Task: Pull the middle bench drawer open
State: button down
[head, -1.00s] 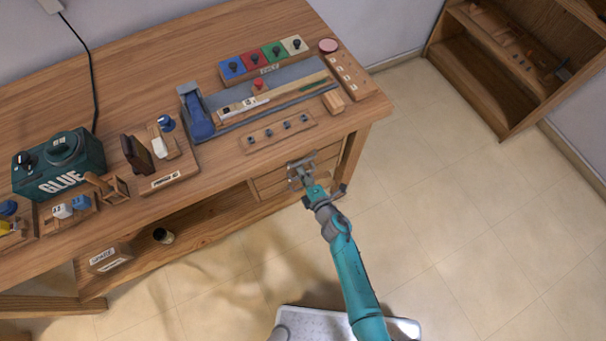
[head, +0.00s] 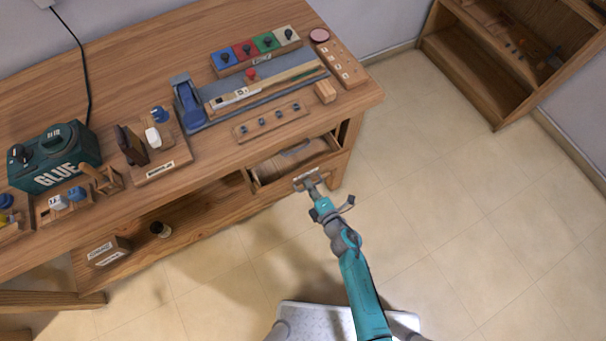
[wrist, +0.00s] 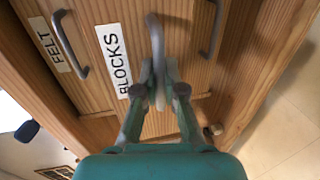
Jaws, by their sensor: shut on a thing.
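The bench drawer labelled BLOCKS (wrist: 122,75) fills the middle of the wrist view, between two other drawer handles. My gripper (wrist: 160,92) is shut on its grey bar handle (wrist: 153,35). In the head view an open drawer (head: 266,178) sticks out under the right part of the bench top, with part of its inside showing. My gripper (head: 307,180) is at the front of this drawer, and it hides the handle there.
A FELT drawer label (wrist: 48,45) and its handle (wrist: 70,45) are left of my gripper; another handle (wrist: 212,30) is to the right. The wooden bench (head: 200,55) carries blocks and a glue machine (head: 55,158). The tiled floor (head: 430,200) to the right is clear.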

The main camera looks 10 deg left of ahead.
jog(key=f+v, duration=0.2)
jog(key=v, duration=0.8)
jog(key=shift+s+d, duration=0.35)
jog(key=shift+s, duration=0.15)
jog(key=c, duration=1.5)
grip_release()
jog(key=shift+c, duration=0.2)
jog(key=v, duration=1.2)
jog(key=shift+r, duration=0.1)
